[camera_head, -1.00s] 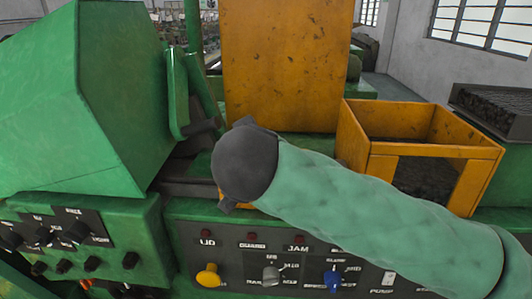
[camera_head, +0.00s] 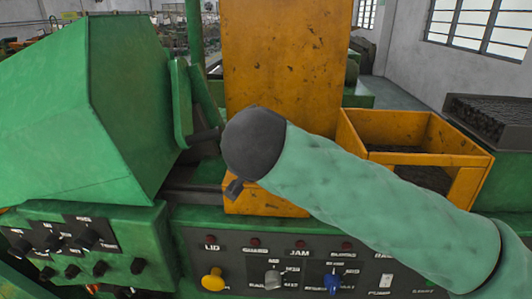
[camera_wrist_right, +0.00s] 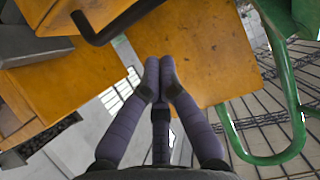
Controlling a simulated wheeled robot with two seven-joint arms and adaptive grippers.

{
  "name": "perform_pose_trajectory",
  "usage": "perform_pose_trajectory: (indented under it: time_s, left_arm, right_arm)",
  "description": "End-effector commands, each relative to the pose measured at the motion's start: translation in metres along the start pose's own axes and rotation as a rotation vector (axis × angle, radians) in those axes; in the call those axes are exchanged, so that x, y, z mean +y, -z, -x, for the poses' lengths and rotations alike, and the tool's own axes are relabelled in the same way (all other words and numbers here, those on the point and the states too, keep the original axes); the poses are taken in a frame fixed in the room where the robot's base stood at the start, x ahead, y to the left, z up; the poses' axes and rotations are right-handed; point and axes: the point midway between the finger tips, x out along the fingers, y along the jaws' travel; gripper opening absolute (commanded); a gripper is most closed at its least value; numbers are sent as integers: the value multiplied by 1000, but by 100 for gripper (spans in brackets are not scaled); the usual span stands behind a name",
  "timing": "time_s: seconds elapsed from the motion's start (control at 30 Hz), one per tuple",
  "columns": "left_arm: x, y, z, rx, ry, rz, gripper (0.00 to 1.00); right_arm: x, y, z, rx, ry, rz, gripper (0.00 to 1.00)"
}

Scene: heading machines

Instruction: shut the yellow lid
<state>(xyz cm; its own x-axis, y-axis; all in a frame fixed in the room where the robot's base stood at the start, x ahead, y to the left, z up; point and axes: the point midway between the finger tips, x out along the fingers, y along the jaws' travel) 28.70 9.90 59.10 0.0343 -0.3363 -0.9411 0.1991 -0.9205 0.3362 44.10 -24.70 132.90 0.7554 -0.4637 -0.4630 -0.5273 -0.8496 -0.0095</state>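The yellow lid (camera_head: 290,60) stands upright at the back centre of the machine, its scuffed orange-yellow face toward me. A lower yellow part (camera_head: 262,204) shows below my right wrist, partly hidden by it. My right arm reaches in from the right, and its dark wrist end covers the area in front of the lid's lower left; the fingers are hidden in the head view. In the right wrist view my right gripper (camera_wrist_right: 160,76) has its fingertips together, with nothing visible between them. A yellow panel (camera_wrist_right: 205,55) lies just beyond them; contact cannot be told. My left gripper is out of view.
A green hood (camera_head: 85,110) stands at left. An open yellow box (camera_head: 462,160) sits at right, beside a dark tray (camera_head: 490,118). Control panels with knobs, including a yellow knob (camera_head: 213,279), run along the front. A green bent rail (camera_wrist_right: 235,140) shows in the right wrist view.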

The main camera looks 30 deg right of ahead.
Motion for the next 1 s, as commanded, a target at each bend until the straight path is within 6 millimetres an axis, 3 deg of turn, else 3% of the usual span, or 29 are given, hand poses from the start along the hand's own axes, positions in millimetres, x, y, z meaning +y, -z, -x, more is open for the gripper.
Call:
perform_pose_trajectory:
  time_s: [0.5, 0.7, 1.0]
  left_arm:
    - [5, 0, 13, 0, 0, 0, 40]
    - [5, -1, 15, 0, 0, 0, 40]
    - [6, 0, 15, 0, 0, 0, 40]
  right_arm:
    - [-1, -48, 66, 1, 4, 3, 0]
    - [0, -58, 78, 0, 3, 1, 0]
    - [0, -60, 81, 0, 0, 1, 0]
